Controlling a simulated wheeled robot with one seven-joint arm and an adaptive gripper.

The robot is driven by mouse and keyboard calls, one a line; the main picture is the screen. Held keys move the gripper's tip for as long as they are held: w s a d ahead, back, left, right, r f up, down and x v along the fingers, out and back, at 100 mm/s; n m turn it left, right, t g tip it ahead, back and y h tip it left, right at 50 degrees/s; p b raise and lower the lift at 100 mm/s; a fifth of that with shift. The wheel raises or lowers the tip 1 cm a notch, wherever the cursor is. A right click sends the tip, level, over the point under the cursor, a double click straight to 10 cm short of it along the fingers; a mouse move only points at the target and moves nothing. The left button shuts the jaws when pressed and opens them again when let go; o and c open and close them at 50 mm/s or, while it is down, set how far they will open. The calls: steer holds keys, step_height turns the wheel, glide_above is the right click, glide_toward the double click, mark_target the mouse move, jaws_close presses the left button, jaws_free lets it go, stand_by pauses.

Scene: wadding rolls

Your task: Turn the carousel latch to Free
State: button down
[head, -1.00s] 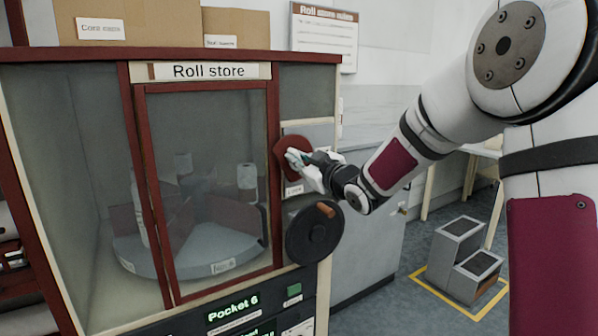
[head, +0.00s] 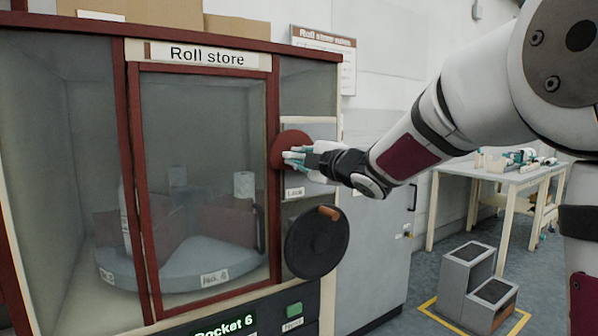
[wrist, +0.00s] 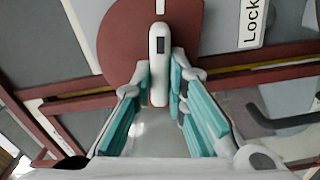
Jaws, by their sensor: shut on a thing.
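The carousel latch is a round dark-red disc (head: 290,146) on the right side of the Roll store cabinet, with a pale handle (wrist: 159,58) across it that has a small dark window. The disc fills the upper middle of the wrist view. My gripper (head: 296,158) is at the latch; in the wrist view its teal-padded fingers (wrist: 160,88) are shut on the lower part of the handle. A label reading "Lock" (wrist: 254,20) is beside the disc in the wrist view. I see no "Free" label. My fingers partly cover the latch in the head view.
A black handwheel (head: 314,245) with an orange knob is just below the latch. The glass door (head: 203,180) shows the grey carousel (head: 180,268) inside. A green button (head: 294,309) and a "Pocket 6" display (head: 224,326) are below. Grey steps (head: 466,280) stand on the floor at right.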

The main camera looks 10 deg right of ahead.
steer(key=shift+f+n+b, duration=0.15)
steer(key=shift+n+b, duration=0.8)
steer(key=shift+n, duration=0.15)
steer(key=c, duration=1.6)
jaws_free()
steer(key=v, duration=1.2)
